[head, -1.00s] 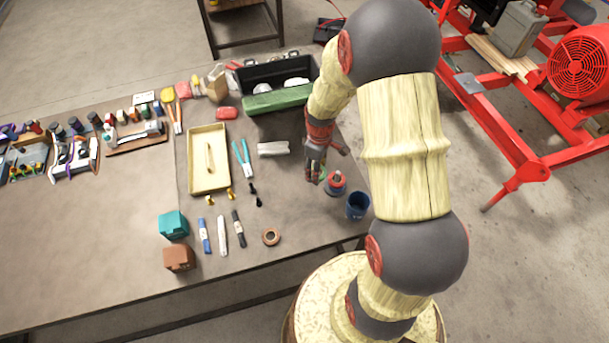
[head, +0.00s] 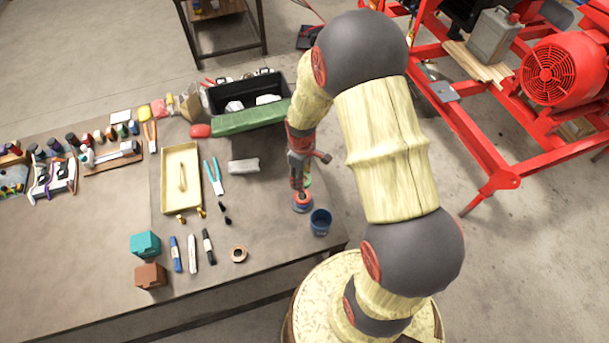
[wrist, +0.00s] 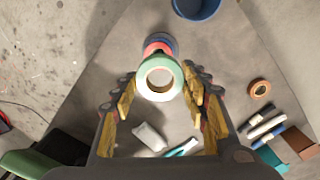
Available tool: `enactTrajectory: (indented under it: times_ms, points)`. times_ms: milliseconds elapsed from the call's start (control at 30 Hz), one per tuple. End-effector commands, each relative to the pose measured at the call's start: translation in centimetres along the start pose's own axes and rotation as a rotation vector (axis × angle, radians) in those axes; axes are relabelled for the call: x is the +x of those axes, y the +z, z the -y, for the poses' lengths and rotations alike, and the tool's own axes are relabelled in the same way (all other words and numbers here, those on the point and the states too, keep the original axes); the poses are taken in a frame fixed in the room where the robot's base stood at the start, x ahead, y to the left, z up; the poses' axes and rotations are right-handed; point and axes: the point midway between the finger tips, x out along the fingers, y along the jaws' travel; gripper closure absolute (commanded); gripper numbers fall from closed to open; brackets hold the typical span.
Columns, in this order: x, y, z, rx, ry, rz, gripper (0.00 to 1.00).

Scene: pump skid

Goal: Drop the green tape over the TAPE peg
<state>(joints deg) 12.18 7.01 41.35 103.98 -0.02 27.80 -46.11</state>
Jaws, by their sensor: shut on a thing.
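The pale green tape (wrist: 178,88) is a ring held between the fingers of my gripper (wrist: 160,84), its open hole facing the wrist camera. My gripper also shows in the head view (head: 301,180), shut on the green tape, a sliver of which shows beside the fingers. Just below it on the bench stand a red tape roll (head: 303,198) and a blue one (head: 301,207), stacked. In the wrist view the red roll (wrist: 153,49) and blue roll (wrist: 168,39) show behind the green ring, offset toward the top. The TAPE peg itself is not visible; the rolls and gripper hide that spot.
A blue cup (head: 320,222) stands close to the right of the stack. A brown tape roll (head: 239,254), markers (head: 208,246) and a grey-white block (head: 244,166) lie to the left. A black toolbox with a green front (head: 235,121) stands behind.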

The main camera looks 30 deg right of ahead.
Motion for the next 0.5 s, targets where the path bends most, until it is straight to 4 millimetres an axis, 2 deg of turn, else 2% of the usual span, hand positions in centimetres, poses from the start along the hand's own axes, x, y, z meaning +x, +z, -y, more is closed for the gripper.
enactTrajectory:
  times_ms: [267, 500]
  points:
    - [1.2, 0.0, -0.1, 0.007, 0.001, -0.001, 0.75]
    - [3.1, -0.1, -0.1, 0.007, 0.002, -0.002, 0.75]
